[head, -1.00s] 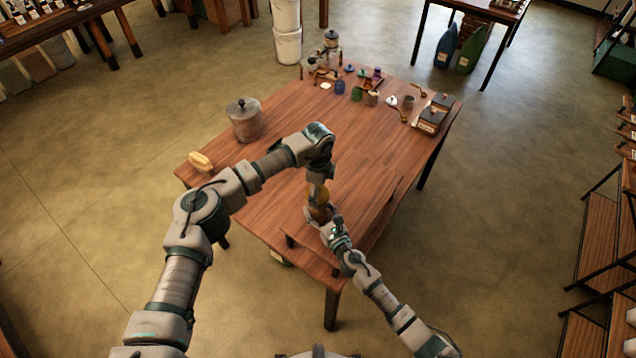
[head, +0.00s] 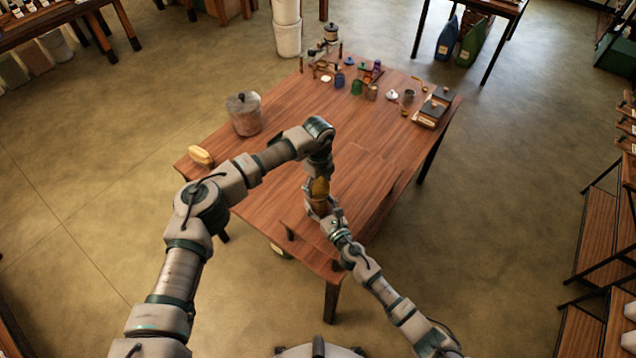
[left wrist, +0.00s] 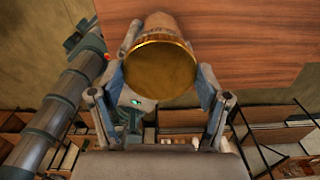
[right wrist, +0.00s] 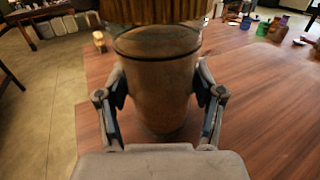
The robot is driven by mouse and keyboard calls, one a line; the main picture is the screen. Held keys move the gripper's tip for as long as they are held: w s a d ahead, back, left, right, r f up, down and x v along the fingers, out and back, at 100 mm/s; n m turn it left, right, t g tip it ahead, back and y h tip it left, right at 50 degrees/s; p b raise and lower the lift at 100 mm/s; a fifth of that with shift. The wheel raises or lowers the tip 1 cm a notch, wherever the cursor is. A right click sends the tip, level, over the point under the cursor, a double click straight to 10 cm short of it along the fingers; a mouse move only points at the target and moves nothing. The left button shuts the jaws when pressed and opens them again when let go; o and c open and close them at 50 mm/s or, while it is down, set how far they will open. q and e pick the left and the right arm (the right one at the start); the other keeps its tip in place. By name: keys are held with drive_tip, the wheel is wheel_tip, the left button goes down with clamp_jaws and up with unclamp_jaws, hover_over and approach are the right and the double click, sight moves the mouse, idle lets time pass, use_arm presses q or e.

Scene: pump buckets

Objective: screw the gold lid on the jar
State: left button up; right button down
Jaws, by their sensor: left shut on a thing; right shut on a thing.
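The gold lid (left wrist: 160,72) faces the left wrist camera as a round disc. My left gripper (left wrist: 162,88) is shut on it, one finger on each side. In the right wrist view the lid's ribbed edge (right wrist: 155,10) is above the mouth of the glass jar (right wrist: 158,88). The jar stands upright, with brownish contents. My right gripper (right wrist: 160,90) is shut around the jar's sides. In the head view both grippers meet at the lid (head: 318,188) and jar (head: 319,205) over the near part of the table. I cannot tell whether the lid's thread is engaged.
The wooden table (head: 300,110) has a lidded canister (head: 243,113) at left and a yellowish object (head: 200,157) at its left edge. Small coloured jars (head: 356,87) and dark boxes (head: 433,108) stand at the far side. The table's middle is clear.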

use_arm(q)
drive_tip(key=m, duration=0.5)
drive_tip(key=shift+w+a, duration=0.1)
drive_tip(key=shift+w, duration=0.05)
use_arm(e)
drive_tip(key=shift+s+a+r, duration=0.1)
drive_tip(key=shift+a, duration=0.1)
use_arm(q)
drive_tip(key=m, duration=1.3)
drive_tip(key=shift+w, duration=0.1)
drive_tip(key=m, duration=0.5)
drive_tip(key=shift+f+m, duration=0.1)
drive_tip(key=shift+m, duration=0.3)
use_arm(e)
drive_tip(key=shift+a, duration=0.1)
use_arm(q)
drive_tip(key=m, duration=0.5)
use_arm(e)
drive_tip(key=shift+s, duration=0.1)
use_arm(q)
drive_tip(key=m, duration=0.9)
drive_tip(key=o, duration=1.2)
drive_tip(key=shift+d, duration=0.2)
drive_tip(key=shift+o, duration=0.3)
drive_tip(key=shift+s, duration=0.2)
